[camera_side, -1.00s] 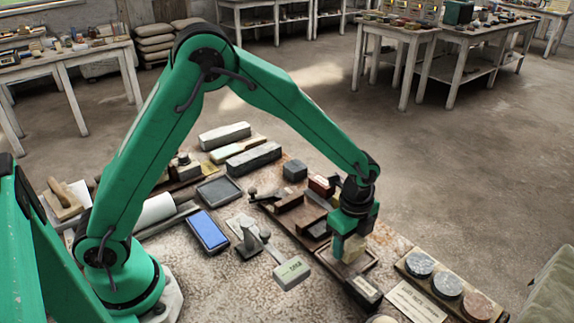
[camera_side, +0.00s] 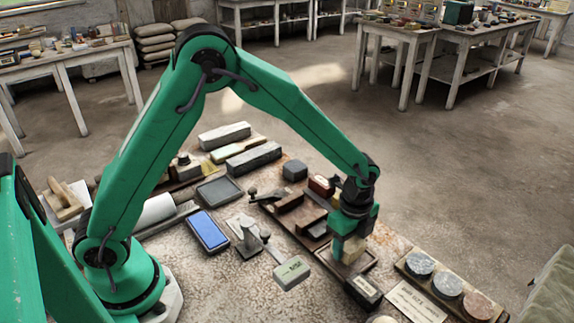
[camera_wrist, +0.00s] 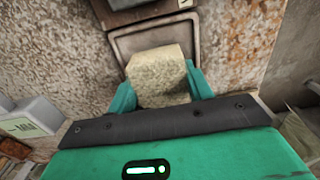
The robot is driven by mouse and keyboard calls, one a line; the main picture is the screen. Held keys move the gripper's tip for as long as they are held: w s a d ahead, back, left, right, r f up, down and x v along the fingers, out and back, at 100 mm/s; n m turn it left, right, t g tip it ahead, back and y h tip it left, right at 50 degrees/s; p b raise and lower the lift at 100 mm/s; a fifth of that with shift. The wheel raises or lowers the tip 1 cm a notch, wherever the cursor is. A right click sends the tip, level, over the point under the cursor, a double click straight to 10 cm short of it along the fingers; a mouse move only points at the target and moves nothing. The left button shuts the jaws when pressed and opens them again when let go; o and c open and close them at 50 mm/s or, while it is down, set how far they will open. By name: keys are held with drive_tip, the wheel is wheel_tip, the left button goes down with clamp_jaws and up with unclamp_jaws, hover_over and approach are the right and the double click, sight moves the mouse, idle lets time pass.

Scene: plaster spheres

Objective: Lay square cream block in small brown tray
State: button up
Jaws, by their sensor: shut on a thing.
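The square cream block (camera_wrist: 158,76) is held between the two green fingers of my gripper (camera_wrist: 161,88) in the wrist view. In the side view the block (camera_side: 352,250) shows partly behind a finger of my gripper (camera_side: 345,247). The small brown tray (camera_wrist: 122,44) lies beneath and around the block in the wrist view. In the side view its rim (camera_side: 373,258) shows to the right of the gripper. The block is over the tray; whether its underside touches the tray floor cannot be told, as the fingers hide it.
A board with several round discs (camera_side: 447,284) lies at right. A blue-topped stone (camera_side: 208,231) lies further left.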

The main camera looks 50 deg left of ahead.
drive_tip(key=shift+f, duration=0.75)
drive_tip(key=o, duration=1.3)
drive_tip(key=shift+c, duration=0.2)
drive_tip(key=shift+r, duration=0.1)
drive_tip(key=shift+r, duration=1.95)
